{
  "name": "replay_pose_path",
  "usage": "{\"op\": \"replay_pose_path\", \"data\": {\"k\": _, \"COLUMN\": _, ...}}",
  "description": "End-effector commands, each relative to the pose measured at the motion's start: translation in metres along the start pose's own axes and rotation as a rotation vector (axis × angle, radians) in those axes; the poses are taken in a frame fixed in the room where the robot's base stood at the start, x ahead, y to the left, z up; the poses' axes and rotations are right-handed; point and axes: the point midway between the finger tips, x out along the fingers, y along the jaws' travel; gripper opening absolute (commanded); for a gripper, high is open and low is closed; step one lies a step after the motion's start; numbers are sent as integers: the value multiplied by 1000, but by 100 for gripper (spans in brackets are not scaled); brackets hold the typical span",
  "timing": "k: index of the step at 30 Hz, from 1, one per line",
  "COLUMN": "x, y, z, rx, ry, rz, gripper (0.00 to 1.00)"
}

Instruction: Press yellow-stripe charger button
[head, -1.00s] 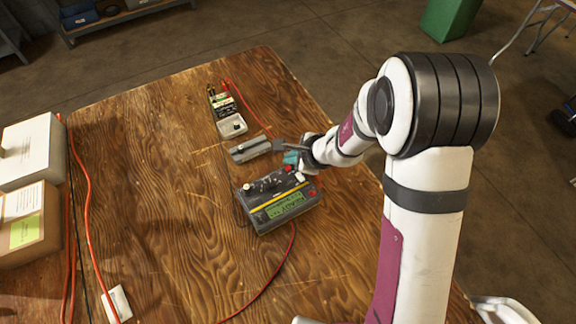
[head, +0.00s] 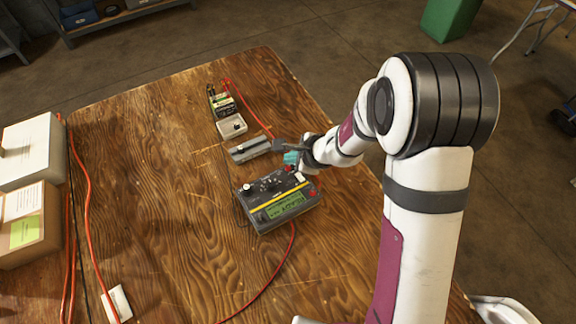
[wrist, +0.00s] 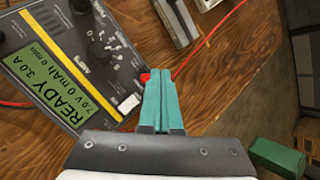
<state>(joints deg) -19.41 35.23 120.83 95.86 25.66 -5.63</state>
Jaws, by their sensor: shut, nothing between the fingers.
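The yellow-stripe charger (head: 252,213) is a dark grey box lying on the wooden table, with a yellow stripe, a green display and dials. In the wrist view the charger (wrist: 62,38) fills the left side; its display (wrist: 55,83) reads READY, 3.0 A. A white button-like piece (wrist: 116,102) sits near its right edge, and it also shows in the head view (head: 300,177). My gripper (head: 291,158) is shut and empty, just past the charger's upper right corner. In the wrist view its teal fingers (wrist: 164,85) are beside the charger, next to a red piece. Contact cannot be told.
A grey metal block (head: 250,149) lies behind the charger, and another device (head: 231,125) with a white lower part stands farther back. Red cables (head: 84,215) run over the table. Boxes (head: 28,158) stand at the left edge. The table's left middle is clear.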

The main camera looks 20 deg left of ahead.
Motion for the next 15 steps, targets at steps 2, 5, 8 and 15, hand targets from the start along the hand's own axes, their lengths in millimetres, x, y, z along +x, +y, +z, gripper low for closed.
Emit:
{"op": "replay_pose_path", "data": {"k": 2, "x": 1, "y": 1, "z": -1, "rx": 1, "ry": 0, "rz": 1, "gripper": 0}}
{"op": "replay_pose_path", "data": {"k": 5, "x": 3, "y": 3, "z": -3, "rx": 1, "ry": 0, "rz": 2, "gripper": 0}}
{"op": "replay_pose_path", "data": {"k": 8, "x": 6, "y": 4, "z": -4, "rx": 1, "ry": 0, "rz": 1, "gripper": 0}}
{"op": "replay_pose_path", "data": {"k": 15, "x": 6, "y": 4, "z": -4, "rx": 0, "ry": 0, "rz": 0, "gripper": 0}}
